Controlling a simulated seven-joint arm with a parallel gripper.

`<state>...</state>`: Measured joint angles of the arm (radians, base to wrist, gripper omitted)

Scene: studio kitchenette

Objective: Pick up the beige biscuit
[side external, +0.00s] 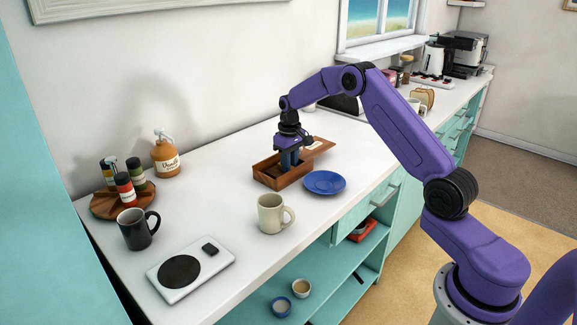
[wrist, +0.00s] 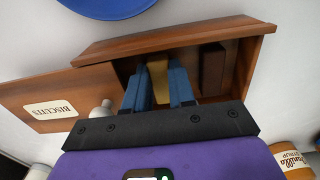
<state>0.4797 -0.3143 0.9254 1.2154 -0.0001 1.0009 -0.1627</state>
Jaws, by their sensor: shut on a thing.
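The beige biscuit (wrist: 158,83) stands between the two blue fingers of my gripper (wrist: 157,90) in the wrist view. The gripper is shut on it, with the fingers reaching down into an open wooden box (wrist: 165,42). A dark brown biscuit (wrist: 212,70) stands in the same box, right of the fingers in this view. In the side external view my gripper (side external: 290,160) points down into the wooden box (side external: 296,177); the biscuits cannot be made out there.
The wooden lid (wrist: 35,90) labelled "BISCUITS" lies beside the box. A blue plate (side external: 324,182) is close to it. A cream mug (side external: 270,214), black mug (side external: 137,230), scale (side external: 191,267) and syrup bottle (side external: 165,158) stand further left. Bare counter lies between them.

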